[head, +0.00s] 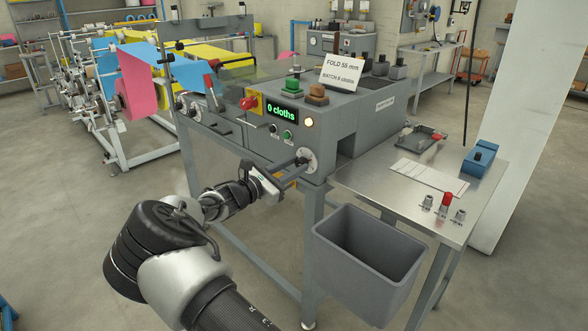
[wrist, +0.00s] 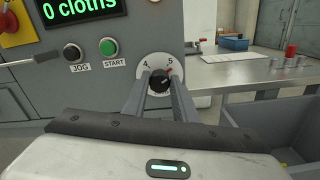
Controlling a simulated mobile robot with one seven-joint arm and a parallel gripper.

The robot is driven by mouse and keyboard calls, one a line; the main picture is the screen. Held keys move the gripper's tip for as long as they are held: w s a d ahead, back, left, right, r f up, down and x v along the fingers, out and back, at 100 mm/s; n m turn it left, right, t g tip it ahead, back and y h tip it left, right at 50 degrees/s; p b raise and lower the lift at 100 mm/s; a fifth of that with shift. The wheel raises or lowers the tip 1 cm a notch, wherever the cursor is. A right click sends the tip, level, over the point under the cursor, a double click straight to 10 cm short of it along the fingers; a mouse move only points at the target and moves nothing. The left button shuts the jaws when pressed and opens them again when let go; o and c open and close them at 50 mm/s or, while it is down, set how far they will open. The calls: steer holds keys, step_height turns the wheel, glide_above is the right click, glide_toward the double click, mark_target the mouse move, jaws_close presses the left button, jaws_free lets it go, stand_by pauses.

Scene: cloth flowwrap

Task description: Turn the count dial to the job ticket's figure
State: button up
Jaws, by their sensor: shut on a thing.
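The count dial (wrist: 149,68) is a white disc on the machine's front, with a black knob (wrist: 160,80) whose red mark points up-right, close to the 5. The figures 4 and 5 show; the fingers hide the lower part. My gripper (wrist: 161,87) is shut on the knob, one finger on each side. In the head view the dial (head: 309,154) is at the machine's lower right corner, with my gripper (head: 299,164) at it. The job ticket (head: 341,75) on top reads "FOLD 55 mm" and a batch of cloths; its batch figure is too small to be sure of.
The green display (head: 281,112) reads "0 cloths". START (wrist: 108,47) and JOG (wrist: 72,53) buttons and a red stop button (head: 249,102) are left of the dial. A grey bin (head: 368,260) stands below right, beside a steel table (head: 400,196).

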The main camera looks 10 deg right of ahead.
steer(key=shift+s+f+m+b, duration=0.1)
steer(key=shift+f+m+b, duration=0.05)
steer(key=shift+m+b, duration=2.35)
steer(key=shift+s+f+m+b, duration=0.1)
steer(key=shift+m+b, duration=1.4)
steer(key=shift+m, duration=1.9)
steer(key=o, duration=1)
steer(key=shift+r, duration=0.1)
steer(key=shift+o, duration=0.2)
steer(key=p+v, duration=0.3)
steer(key=v, duration=1.4)
steer(key=shift+s, duration=0.1)
